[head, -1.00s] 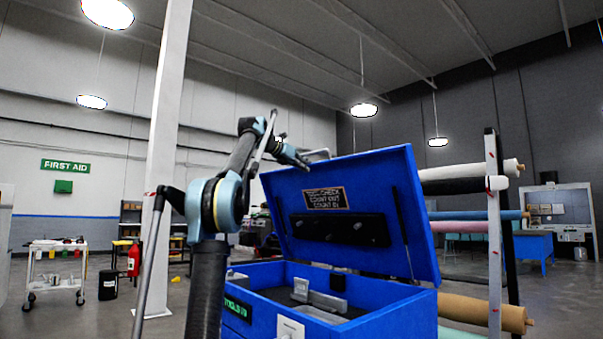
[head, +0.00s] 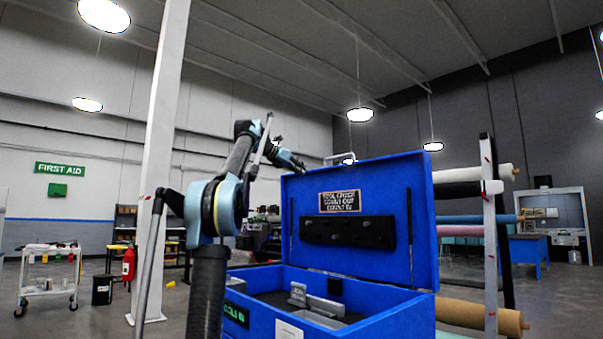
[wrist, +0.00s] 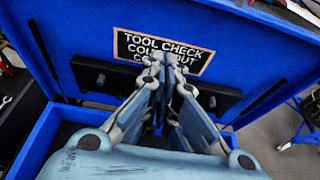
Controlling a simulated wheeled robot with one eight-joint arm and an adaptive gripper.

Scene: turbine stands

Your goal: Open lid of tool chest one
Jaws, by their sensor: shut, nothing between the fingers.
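The blue tool chest (head: 262,318) stands in front of me with its lid (head: 362,178) raised, standing nearly upright on the back edge. The lid's inner face carries a dark "tool check" sign (head: 339,202) and a black holder strip (head: 347,232). In the wrist view the same lid (wrist: 62,38) fills most of the picture behind my gripper (wrist: 160,75). My gripper is shut and empty, its fingers in front of the sign. In the head view my arm's end is at the lid's upper left; contact with the lid cannot be told.
Grey metal pieces (head: 318,305) lie inside the open chest. A white post (head: 162,160) stands to the left. A rack with fabric rolls (head: 478,308) stands close on the right. A white cart (head: 47,280) is at the far left on open floor.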

